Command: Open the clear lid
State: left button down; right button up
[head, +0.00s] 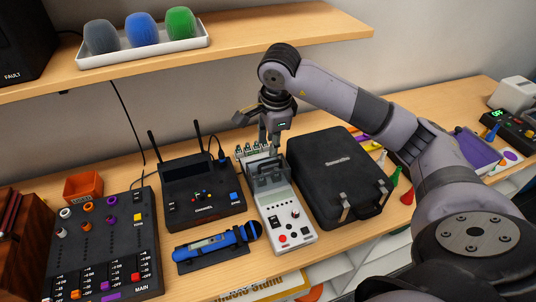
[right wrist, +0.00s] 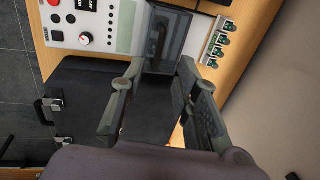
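The clear lid (head: 268,181) is a smoky see-through cover with a handle, over the rear part of a white instrument (head: 291,226). In the right wrist view the clear lid (right wrist: 176,36) shows at the top centre, with a dark handle bar in it. My right gripper (head: 270,137) is just above and behind the lid in the head view, pointing down. In the right wrist view my right gripper (right wrist: 162,68) has its fingers apart near the lid's edge, with nothing between them. Whether a finger touches the lid is unclear. My left gripper is not in view.
A black case (head: 335,170) stands close right of the instrument. A black receiver with antennas (head: 200,190) and a blue device (head: 215,243) are close on the left. Green connectors (right wrist: 217,43) sit behind the lid. A shelf (head: 270,32) overhangs the back.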

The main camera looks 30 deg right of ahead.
aim_at(268, 164)
jog(key=f, duration=0.2)
jog(key=w+f+p, duration=0.1)
jog(key=f, duration=0.4)
jog(key=shift+w+d+f+p, duration=0.15)
jog(key=shift+w+f+p, duration=0.05)
jog(key=shift+f+p, duration=0.2)
jog(key=shift+r, duration=0.1)
grip_shut()
dwell(0.3)
